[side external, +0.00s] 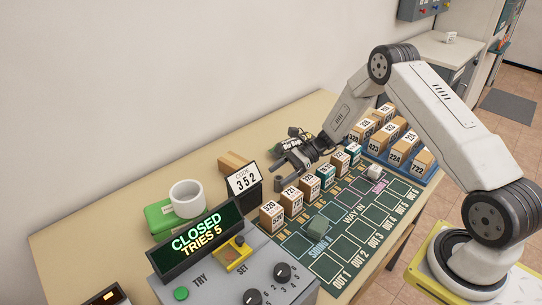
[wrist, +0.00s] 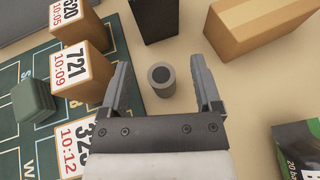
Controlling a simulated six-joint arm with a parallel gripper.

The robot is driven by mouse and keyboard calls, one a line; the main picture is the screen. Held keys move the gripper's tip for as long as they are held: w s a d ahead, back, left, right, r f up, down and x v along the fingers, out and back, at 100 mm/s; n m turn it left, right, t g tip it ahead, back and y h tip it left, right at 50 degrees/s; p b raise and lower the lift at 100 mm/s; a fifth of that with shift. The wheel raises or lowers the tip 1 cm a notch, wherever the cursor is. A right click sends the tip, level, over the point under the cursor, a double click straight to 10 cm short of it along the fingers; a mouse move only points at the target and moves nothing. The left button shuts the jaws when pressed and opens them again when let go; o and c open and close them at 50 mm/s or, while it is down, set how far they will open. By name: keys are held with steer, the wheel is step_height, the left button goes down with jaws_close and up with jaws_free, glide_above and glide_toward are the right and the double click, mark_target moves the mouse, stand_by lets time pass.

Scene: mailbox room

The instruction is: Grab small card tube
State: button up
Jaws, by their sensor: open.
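The small card tube (wrist: 161,82) is a short grey cylinder with a dark hollow top, standing upright on the table. In the wrist view it lies ahead of and between the fingertips of my gripper (wrist: 160,84), apart from both fingers. My gripper is open and empty. In the side view my gripper (side external: 287,170) is low over the table behind the row of numbered boxes, and the tube (side external: 278,184) shows small and dark close to the fingers.
Numbered boxes (wrist: 83,70) stand close left of my gripper in the wrist view. A brown block (wrist: 255,28) and a black code stand (wrist: 155,18) lie beyond the tube. A green packet (wrist: 296,150) is at right. A control console (side external: 235,265) stands at the table's front.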

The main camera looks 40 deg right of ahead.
mark_target(276, 191)
step_height(276, 191, down, 2)
steer(key=shift+f, duration=0.1)
steer(key=shift+x, duration=1)
steer(key=shift+w+a+f, duration=0.1)
steer(key=shift+a+f, duration=0.05)
steer(key=shift+a, duration=0.3)
jaws_close()
